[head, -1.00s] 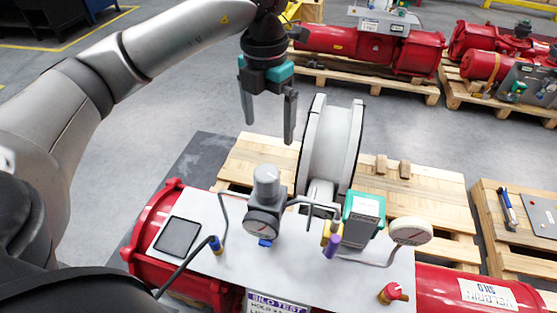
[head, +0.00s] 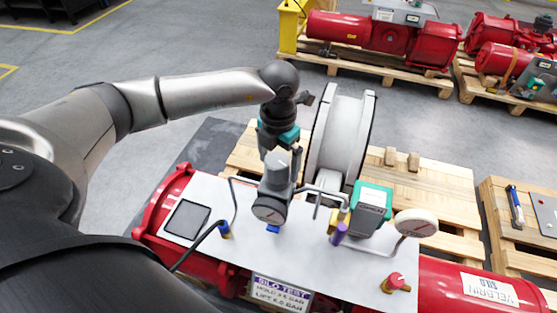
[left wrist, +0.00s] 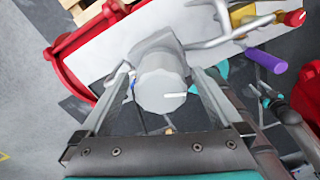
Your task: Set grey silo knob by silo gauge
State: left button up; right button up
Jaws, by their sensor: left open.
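The grey silo knob (head: 277,164) is the ribbed cap on top of a grey regulator on the white panel. A round dial gauge (head: 269,208) is on the regulator's front. A second, white-rimmed gauge (head: 416,223) stands at the right on a bent pipe. I cannot tell which is the silo gauge. My left gripper (head: 281,150) is at the knob, its fingertips partly hidden in the head view. In the left wrist view the open fingers (left wrist: 161,75) lie on either side of the knob (left wrist: 162,84), which carries a white mark. I cannot tell whether they touch it.
A bent pipe (head: 322,190) runs right from the regulator. A green-and-grey box (head: 370,203), a purple-capped part (head: 339,233) and a small red knob (head: 396,281) stand on the panel (head: 300,262). A large white flanged wheel (head: 340,138) rises close behind. A sign reads SILO TEST (head: 283,290).

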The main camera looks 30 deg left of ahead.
pick_arm(q)
jog(key=shift+f, duration=0.1)
jog(key=c, duration=1.3)
